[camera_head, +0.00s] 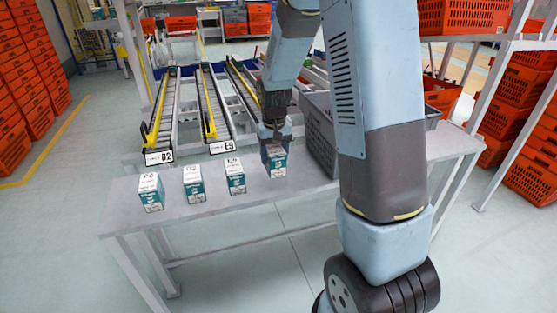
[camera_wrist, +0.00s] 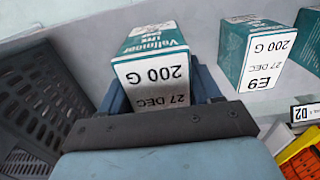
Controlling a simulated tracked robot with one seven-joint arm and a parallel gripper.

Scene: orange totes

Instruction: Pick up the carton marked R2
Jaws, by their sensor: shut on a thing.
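My gripper (camera_head: 275,135) is shut on a white and teal carton (camera_head: 277,169), the rightmost in a row on the grey table. In the wrist view this carton (camera_wrist: 152,45) sits between my two blue fingers (camera_wrist: 160,92). Its white face reads "200 G" and "27 DEC"; the spot for a code is hidden by my gripper, so I cannot read R2. I cannot tell whether it is lifted off the table. A similar carton marked E9 (camera_wrist: 255,55) stands beside it, apart; it shows in the head view too (camera_head: 236,183).
Two more such cartons stand farther left (camera_head: 194,191) (camera_head: 151,200). A grey crate (camera_head: 319,140) stands close right of the held carton. The table's front strip is clear.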

